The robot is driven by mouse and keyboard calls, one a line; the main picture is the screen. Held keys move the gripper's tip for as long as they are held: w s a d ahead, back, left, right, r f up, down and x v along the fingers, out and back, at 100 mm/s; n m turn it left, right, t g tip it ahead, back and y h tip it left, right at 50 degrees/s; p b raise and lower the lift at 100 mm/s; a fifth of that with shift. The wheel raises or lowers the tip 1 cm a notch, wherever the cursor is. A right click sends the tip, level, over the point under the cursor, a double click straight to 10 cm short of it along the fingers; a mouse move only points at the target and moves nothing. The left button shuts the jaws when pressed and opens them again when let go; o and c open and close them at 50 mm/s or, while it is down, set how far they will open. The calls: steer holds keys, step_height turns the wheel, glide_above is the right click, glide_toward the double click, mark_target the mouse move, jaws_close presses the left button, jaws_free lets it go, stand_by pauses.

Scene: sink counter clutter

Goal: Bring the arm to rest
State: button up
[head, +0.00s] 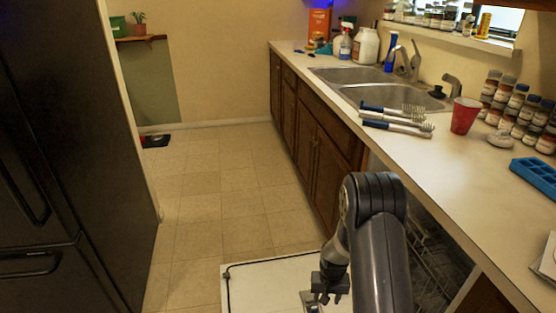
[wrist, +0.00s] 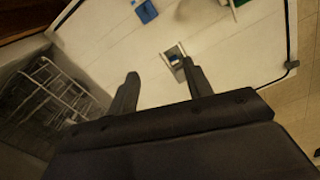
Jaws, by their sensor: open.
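My arm reaches down and forward from the bottom of the head view. My gripper (head: 325,293) hangs over the white open dishwasher door (head: 262,283). In the wrist view my gripper (wrist: 160,68) shows two dark fingers spread apart, with nothing between them.
A wire rack (wrist: 55,88) stands in the open dishwasher beside my gripper. A blue object (wrist: 146,11) lies on the door. The counter (head: 440,160) at right holds brushes (head: 397,122), a red cup (head: 464,116) and several jars. A black fridge (head: 60,170) stands left; the floor between is clear.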

steer(key=s+r+n+p, duration=0.1)
steer(key=s+r+p, duration=0.5)
steer(key=r+p, duration=0.4)
steer(key=shift+s+r+p, duration=0.2)
steer(key=shift+p, duration=0.75)
steer(key=shift+s, duration=0.1)
